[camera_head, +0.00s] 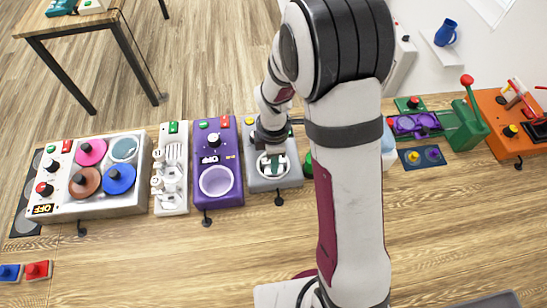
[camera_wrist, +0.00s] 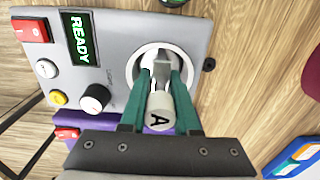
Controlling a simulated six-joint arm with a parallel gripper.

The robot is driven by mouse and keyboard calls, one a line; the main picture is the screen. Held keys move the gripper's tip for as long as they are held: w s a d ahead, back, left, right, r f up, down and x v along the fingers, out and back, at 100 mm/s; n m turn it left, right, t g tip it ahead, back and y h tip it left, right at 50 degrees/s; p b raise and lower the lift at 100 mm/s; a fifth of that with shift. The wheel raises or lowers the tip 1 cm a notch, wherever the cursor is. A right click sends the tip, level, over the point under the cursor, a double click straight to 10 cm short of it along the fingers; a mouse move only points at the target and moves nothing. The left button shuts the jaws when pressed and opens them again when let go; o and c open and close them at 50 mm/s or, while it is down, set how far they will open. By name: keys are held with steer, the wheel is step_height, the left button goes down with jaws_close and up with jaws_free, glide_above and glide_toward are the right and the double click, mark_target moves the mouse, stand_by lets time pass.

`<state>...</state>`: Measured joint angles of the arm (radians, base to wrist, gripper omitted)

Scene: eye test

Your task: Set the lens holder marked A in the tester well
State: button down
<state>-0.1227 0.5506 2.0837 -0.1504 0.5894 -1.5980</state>
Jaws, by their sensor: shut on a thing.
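The tester is a grey box (camera_head: 258,184) with a lit READY screen (camera_wrist: 80,38) in the wrist view. Its well has a white ring (camera_wrist: 135,66), also in the head view (camera_head: 286,175). My gripper (camera_wrist: 161,68) has its two teal fingers shut on the lens holder, a pale cylinder marked A (camera_wrist: 160,108) with a grey part at the fingertips. The fingertips and the grey part are over the well's opening, inside the ring's outline. The A end points toward the camera. I cannot tell how deep the holder sits. In the head view my gripper (camera_head: 272,160) is over the well.
A purple device (camera_head: 233,188) stands close at left, with a white panel (camera_head: 171,208) and a white unit with coloured discs (camera_head: 120,205) beyond. A green lever device (camera_head: 467,130) and an orange box (camera_head: 497,140) stand at right. The front table is mostly clear.

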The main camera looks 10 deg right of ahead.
steer(key=shift+f, duration=0.3)
stand_by(0.4)
steer(key=shift+c, duration=1.7)
jaws_free()
steer(key=shift+r, duration=3)
steer(key=s+r+m+y, duration=0.1)
steer(key=s+r+m, duration=0.5)
steer(key=s+m, duration=0.4)
steer(key=s+r+m, duration=0.6)
steer(key=s+m, duration=0.5)
steer(key=m, duration=0.2)
steer(key=shift+s+d+m+y, duration=0.2)
steer(key=shift+d+m+y, duration=0.1)
steer(key=shift+d+y, duration=0.1)
